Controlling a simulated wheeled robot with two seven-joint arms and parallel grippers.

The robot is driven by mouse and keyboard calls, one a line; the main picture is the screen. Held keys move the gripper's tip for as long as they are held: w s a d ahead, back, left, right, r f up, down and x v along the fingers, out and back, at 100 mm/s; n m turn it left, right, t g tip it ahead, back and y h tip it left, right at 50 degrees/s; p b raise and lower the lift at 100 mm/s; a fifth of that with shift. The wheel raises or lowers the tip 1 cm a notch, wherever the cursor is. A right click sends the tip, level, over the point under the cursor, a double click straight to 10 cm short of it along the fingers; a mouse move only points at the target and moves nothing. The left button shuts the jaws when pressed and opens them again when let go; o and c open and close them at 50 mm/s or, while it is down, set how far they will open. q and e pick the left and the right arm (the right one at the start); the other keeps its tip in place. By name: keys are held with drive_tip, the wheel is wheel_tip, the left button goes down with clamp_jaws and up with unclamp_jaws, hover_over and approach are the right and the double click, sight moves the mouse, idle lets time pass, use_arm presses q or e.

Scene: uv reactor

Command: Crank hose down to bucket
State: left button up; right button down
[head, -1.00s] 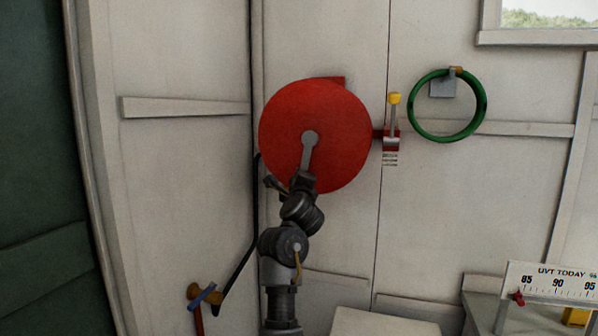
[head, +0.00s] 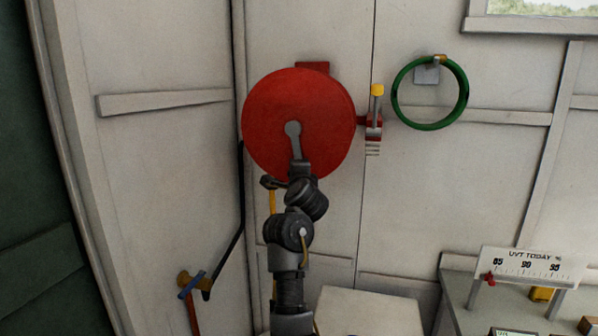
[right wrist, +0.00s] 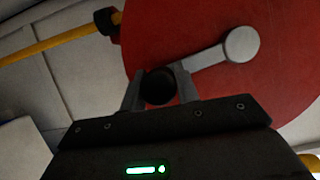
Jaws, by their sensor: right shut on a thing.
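A red round hose reel (head: 325,120) is mounted on the white wall in the head view. Its grey crank arm (head: 295,140) points down from the hub. My right gripper (head: 300,170) is at the crank's lower end. In the right wrist view, my right gripper (right wrist: 158,88) is shut on the dark crank handle (right wrist: 158,87), with the crank arm (right wrist: 210,59) running to the hub on the red reel (right wrist: 180,30). A yellow hose (head: 272,202) hangs below the reel, partly behind my arm. It also crosses the upper left of the wrist view (right wrist: 60,38). I see no bucket.
A lever with a yellow knob (head: 377,90) is right of the reel, beside a green ring (head: 398,92) on the wall. A bench with a UVT gauge (head: 528,265) is at lower right.

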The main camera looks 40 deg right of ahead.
drive_tip(key=c, duration=1.1)
unclamp_jaws()
drive_tip(key=shift+o, duration=0.2)
drive_tip(key=v, duration=1.1)
drive_tip(key=shift+p, duration=0.45)
drive_tip(key=shift+w, duration=0.1)
